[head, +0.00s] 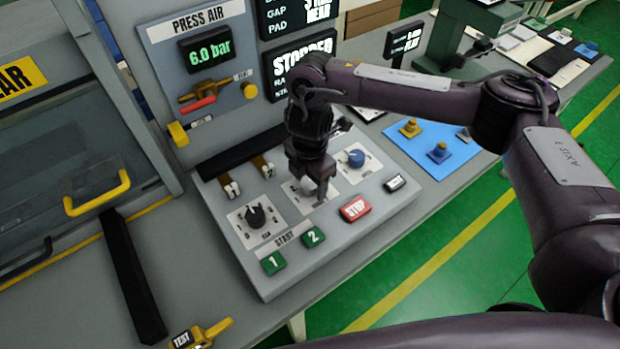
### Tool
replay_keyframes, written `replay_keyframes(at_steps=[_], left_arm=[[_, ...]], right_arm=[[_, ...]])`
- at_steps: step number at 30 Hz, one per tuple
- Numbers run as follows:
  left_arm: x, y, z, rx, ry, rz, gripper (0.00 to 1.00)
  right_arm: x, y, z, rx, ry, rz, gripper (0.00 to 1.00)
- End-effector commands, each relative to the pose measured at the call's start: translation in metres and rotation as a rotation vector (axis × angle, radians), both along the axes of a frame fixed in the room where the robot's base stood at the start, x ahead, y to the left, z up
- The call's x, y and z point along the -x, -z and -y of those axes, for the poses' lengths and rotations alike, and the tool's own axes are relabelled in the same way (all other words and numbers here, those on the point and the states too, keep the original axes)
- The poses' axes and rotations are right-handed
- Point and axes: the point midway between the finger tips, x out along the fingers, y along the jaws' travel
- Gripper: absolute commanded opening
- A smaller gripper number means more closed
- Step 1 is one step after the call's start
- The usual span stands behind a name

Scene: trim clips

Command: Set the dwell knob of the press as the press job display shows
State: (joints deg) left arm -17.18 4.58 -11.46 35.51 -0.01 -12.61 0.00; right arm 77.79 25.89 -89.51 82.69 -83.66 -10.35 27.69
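The grey control panel (240,245) carries a row of three knobs on pale dial plates. A black knob (257,215) is on the left and a blue knob (356,158) on the right. My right gripper (318,192) points down over the middle dial plate (297,192), its fingers covering most of the middle knob. I cannot tell whether they grip it. The dial labels are too small to read, so which knob is dwell is unclear. A dark display (300,62) reads "STOPPED", its lower lines partly hidden by my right arm. My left gripper is not in view.
A red STOP button (355,208) and green START buttons 1 (273,262) and 2 (313,237) lie close to the gripper. A PRESS AIR panel (175,55) reads 6.0 bar. A blue mat (422,165) with small parts lies to the right.

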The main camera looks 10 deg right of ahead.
Motion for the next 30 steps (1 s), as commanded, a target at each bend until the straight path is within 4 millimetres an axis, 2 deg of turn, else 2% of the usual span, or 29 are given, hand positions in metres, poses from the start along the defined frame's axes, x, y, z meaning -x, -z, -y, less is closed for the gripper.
replay_keyframes(at_steps=[7,15,21,30], left_arm=[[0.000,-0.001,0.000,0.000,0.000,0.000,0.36],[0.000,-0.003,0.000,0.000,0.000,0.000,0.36],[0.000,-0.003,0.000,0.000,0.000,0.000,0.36],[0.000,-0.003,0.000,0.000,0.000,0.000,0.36]], right_arm=[[0.000,-0.006,0.000,0.000,-0.002,0.001,0.59],[-0.001,-0.048,0.000,0.001,-0.002,0.005,0.59],[-0.001,-0.072,0.000,0.001,-0.001,0.003,0.59],[0.000,-0.078,0.000,0.000,0.000,-0.001,0.59]])
